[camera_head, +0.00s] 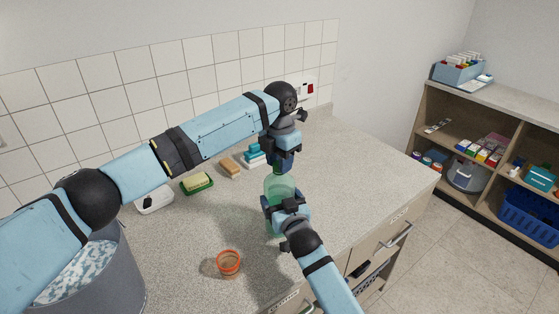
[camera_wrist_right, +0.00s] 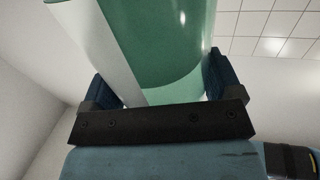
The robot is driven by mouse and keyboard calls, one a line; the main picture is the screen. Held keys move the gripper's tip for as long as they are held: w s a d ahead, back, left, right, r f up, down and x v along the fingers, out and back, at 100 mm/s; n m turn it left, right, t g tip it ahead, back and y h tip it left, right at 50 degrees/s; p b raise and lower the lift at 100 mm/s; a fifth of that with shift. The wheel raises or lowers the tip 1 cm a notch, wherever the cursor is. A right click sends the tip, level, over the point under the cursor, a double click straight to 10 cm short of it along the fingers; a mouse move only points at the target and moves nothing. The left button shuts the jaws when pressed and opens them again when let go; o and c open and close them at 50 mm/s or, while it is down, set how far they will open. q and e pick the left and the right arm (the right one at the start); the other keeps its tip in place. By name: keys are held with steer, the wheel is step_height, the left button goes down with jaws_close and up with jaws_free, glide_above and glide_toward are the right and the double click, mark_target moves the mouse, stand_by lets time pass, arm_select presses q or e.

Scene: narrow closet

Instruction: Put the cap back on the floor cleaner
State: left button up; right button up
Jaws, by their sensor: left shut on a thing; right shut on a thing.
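The floor cleaner (camera_head: 279,187) is a translucent green bottle standing upright on the counter. My right gripper (camera_head: 283,203) is shut around its body from the front. In the right wrist view the floor cleaner (camera_wrist_right: 170,40) and its white label sit between the two fingers of the right gripper (camera_wrist_right: 165,85). My left gripper (camera_head: 280,164) points down directly above the bottle top and is shut on a small dark green piece, apparently the cap (camera_head: 278,169). The fingers mostly hide the cap and the bottle neck, so I cannot tell whether they touch.
An orange-rimmed cup (camera_head: 228,262) stands left of the bottle. A sponge on a green dish (camera_head: 197,183), a brown block (camera_head: 230,166) and a blue-and-white item (camera_head: 254,156) lie behind. A grey bucket (camera_head: 95,275) is at the left. The counter (camera_head: 345,170) is clear to the right.

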arm_select(q)
steer(key=o, duration=0.9)
steer(key=shift+r, duration=2.3)
steer(key=shift+c, duration=0.4)
